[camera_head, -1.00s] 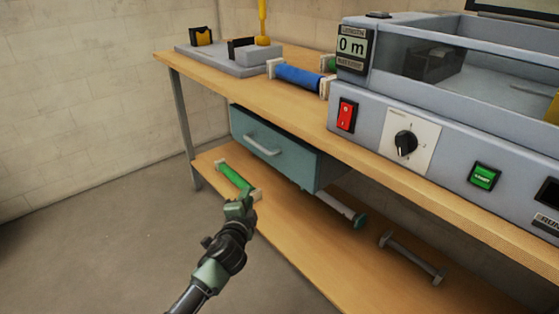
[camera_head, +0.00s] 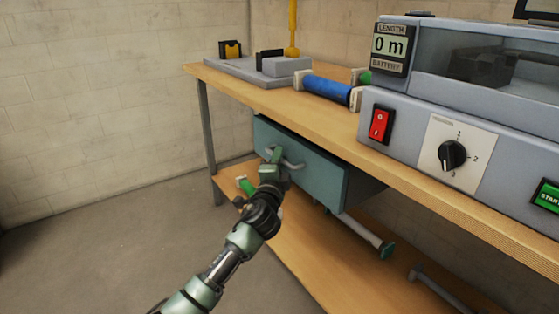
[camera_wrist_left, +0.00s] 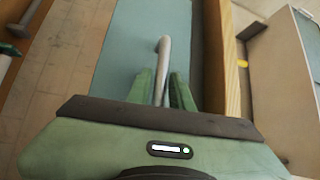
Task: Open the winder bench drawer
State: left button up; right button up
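The winder bench drawer (camera_head: 322,172) has a teal front under the wooden bench top and looks closed. Its pale bar handle (camera_head: 292,160) is partly hidden by my left gripper (camera_head: 280,160), which is at the drawer front. In the left wrist view the handle (camera_wrist_left: 162,62) runs between the two green fingers of the left gripper (camera_wrist_left: 162,92). The fingers stand apart on either side of the bar, with a narrow gap showing, so the gripper looks open around it. The teal drawer front (camera_wrist_left: 120,50) lies behind. My right gripper is in neither view.
Below is a wooden lower shelf (camera_head: 300,260) with several rods. Grey floor (camera_head: 110,250) is free to the left.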

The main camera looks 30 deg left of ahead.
pick_arm(q)
grip_shut()
dwell(1.4)
